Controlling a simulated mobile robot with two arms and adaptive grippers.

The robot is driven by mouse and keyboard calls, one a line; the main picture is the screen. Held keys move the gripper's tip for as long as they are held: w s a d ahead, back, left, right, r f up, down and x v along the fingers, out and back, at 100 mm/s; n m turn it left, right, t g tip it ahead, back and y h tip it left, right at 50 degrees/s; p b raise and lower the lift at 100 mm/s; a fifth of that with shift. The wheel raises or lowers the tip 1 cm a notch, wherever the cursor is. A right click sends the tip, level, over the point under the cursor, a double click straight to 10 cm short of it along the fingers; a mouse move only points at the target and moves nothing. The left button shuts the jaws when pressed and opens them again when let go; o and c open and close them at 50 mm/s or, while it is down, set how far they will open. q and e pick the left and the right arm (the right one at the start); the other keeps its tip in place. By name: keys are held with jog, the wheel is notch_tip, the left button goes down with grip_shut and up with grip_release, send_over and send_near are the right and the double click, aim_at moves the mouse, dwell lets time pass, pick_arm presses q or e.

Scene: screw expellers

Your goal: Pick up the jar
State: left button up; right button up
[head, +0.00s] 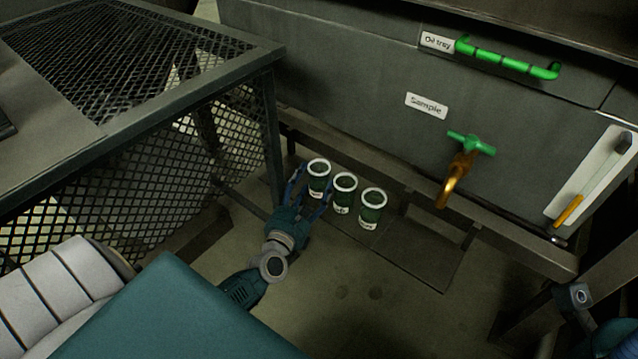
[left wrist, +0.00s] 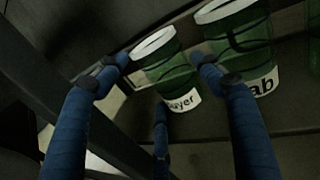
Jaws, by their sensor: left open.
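Three green jars with white rims and white labels stand in a row on a dark plate below the machine: the left jar (head: 318,178), the middle jar (head: 343,191) and the right jar (head: 371,208). My left gripper (head: 314,190) is open at the left jar, with its blue fingers to either side of it. In the left wrist view, the left jar (left wrist: 168,74), its label ending in "yer", is between the spread fingers of my left gripper (left wrist: 160,62). The jar labelled "ab" (left wrist: 240,45) is close beside the right finger. Whether any finger touches a jar is unclear.
A mesh-sided metal frame (head: 275,140) stands close left of the jars. Above them are a grey machine panel (head: 340,90), a "Sample" label (head: 426,106) and a brass tap with a green handle (head: 460,175). The floor in front (head: 370,300) is clear.

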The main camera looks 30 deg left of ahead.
aim_at(312, 182)
pick_arm(q)
jog(key=x, duration=0.3)
jog(key=shift+w+b, duration=0.3)
jog(key=shift+w, duration=0.05)
jog(key=c, duration=0.9)
jog(key=shift+o, duration=0.2)
jog(key=shift+r, duration=0.1)
